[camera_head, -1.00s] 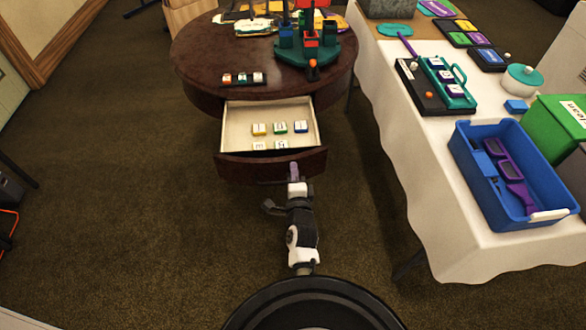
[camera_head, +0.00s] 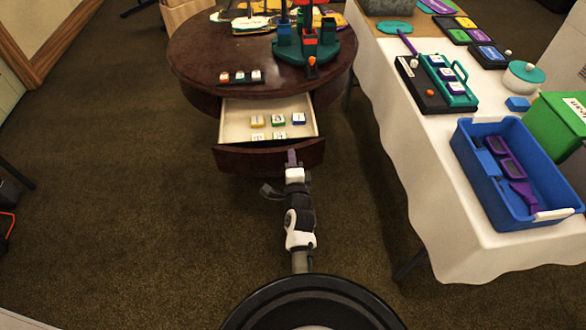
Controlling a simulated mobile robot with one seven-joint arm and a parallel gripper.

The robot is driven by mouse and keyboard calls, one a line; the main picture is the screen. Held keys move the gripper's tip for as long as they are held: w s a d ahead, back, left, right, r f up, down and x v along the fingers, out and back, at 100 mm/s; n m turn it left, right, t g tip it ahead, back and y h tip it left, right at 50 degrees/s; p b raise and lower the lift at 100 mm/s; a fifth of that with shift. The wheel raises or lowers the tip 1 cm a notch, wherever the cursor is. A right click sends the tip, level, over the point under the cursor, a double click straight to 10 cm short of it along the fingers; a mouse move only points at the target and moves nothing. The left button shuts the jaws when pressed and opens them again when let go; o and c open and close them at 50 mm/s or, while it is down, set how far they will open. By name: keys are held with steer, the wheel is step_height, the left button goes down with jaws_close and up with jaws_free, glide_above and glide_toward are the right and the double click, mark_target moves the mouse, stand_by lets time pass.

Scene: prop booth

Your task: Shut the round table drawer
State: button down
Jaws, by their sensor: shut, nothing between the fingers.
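The round table (camera_head: 200,62) is dark brown wood and stands at the upper middle. Its drawer (camera_head: 240,158) is part open, pulled toward me, with a pale inside. Several small white blocks with coloured marks lie in the drawer. My gripper (camera_head: 292,158) is at the right half of the drawer front, with its purple fingers shut and empty. The fingertips are against or very close to the front; I cannot tell whether they touch.
A white-clothed table (camera_head: 440,215) stands at the right, with a blue bin (camera_head: 535,213), a green box (camera_head: 550,125) and a lidded pot (camera_head: 523,78). A green stand (camera_head: 318,52) and a small block rack (camera_head: 240,77) sit on the round table.

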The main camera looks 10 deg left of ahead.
steer(key=b, duration=0.7)
glide_above(286, 125)
steer(key=s, duration=0.2)
steer(key=shift+w+d+f, duration=0.1)
steer(key=shift+w+d, duration=0.15)
steer(key=shift+d, duration=0.05)
steer(key=shift+x, duration=0.85)
steer(key=shift+s, duration=0.15)
